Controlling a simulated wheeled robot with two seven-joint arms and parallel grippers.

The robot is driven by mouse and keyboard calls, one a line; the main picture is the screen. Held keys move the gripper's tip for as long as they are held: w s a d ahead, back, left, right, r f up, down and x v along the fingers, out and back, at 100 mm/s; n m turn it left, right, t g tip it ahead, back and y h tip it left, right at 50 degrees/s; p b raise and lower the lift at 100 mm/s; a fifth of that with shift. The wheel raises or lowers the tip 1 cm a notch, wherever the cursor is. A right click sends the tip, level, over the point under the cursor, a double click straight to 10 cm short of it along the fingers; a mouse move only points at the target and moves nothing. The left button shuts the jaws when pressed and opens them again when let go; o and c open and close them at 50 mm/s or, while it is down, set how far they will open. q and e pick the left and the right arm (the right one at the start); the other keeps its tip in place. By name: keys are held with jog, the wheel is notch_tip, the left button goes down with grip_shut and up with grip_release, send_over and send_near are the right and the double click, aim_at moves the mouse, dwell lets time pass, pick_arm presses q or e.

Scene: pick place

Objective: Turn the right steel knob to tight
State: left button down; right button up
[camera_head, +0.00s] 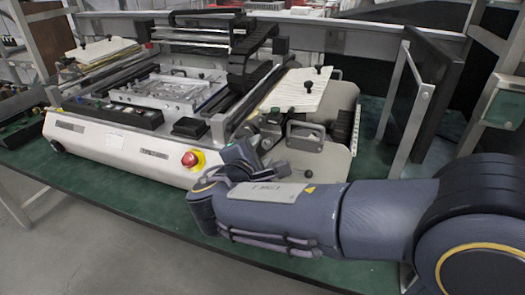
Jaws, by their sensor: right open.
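A white bench-top machine (140,155) with a flat metal bed stands on the green table. I cannot clearly make out a steel knob; the fittings at the machine's right front corner (272,122) are small and crowded. My right arm comes in from the right across the front of the table. My right gripper (248,157) is open, close to the machine's right front corner beside these fittings. Whether it touches anything there cannot be told, and part of that corner is hidden by my gripper and wrist. My left gripper is not in view.
A red emergency button (190,159) on a yellow base sits on the machine's front, just left of my gripper. A dark monitor (420,95) on a metal frame stands at the right. The green table (120,205) is clear along its front left edge.

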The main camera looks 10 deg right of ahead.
aim_at(266, 146)
jog(key=shift+x, duration=1.75)
grip_shut()
